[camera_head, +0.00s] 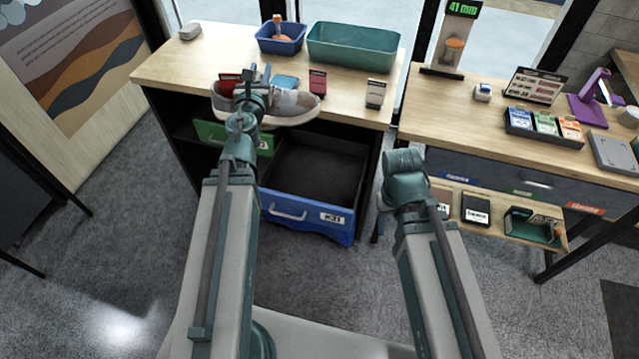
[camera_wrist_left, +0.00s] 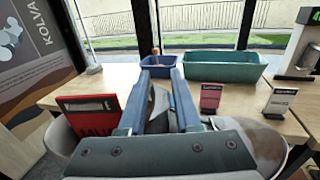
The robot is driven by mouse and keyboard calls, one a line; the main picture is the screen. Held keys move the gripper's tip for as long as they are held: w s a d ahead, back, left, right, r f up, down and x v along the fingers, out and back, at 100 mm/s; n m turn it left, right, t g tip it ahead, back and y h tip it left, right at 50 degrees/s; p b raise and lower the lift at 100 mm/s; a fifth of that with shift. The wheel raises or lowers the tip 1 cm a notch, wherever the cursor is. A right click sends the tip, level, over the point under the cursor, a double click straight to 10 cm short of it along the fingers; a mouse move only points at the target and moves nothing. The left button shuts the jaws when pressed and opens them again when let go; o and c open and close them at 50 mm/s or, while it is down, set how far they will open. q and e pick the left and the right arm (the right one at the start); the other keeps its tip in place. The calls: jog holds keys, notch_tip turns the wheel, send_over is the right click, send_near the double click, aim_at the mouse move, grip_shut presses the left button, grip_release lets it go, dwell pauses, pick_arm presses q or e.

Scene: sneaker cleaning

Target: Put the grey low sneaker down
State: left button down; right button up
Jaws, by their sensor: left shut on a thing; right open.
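The grey low sneaker (camera_head: 293,104), with a brownish toe and pale sole, is at the front edge of the left wooden table (camera_head: 170,66) in the head view. My left gripper (camera_head: 257,80) is shut on its upper; in the left wrist view, the two fingers (camera_wrist_left: 160,100) straddle part of it. The sneaker's toe (camera_wrist_left: 262,140) points right. Whether the sole touches the tabletop cannot be told. My right arm ends in front of the right table, at the right gripper (camera_head: 404,163), empty, its fingers mostly hidden by the wrist.
A blue bin (camera_head: 281,46) with a brush and a teal bin (camera_head: 350,56) stand at the back. A red card stand (camera_head: 317,82) and a small sign (camera_head: 375,94) stand to the right. Below, a blue-fronted drawer (camera_head: 337,231) is open. The right table (camera_head: 440,110) holds displays.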

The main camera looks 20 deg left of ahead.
pick_arm(q)
notch_tip(320, 180, down, 29)
jog(key=m+h+b, duration=0.2)
jog(key=h+b, duration=0.2)
jog(key=b, duration=2.3)
jog(key=shift+s+m+h, duration=0.15)
jog(key=shift+m+h, duration=0.15)
jog(key=shift+m, duration=0.1)
jog(key=w+d+f+b, duration=0.2)
jog(key=w+d, duration=0.2)
jog(key=w, duration=0.3)
jog(key=w+d+f+b, duration=0.3)
jog(key=w, duration=0.4)
jog(key=shift+d, duration=0.35)
jog(key=shift+f, duration=0.1)
jog(key=shift+f+b, duration=0.5)
jog(key=shift+b, duration=0.25)
jog(key=shift+f, duration=0.1)
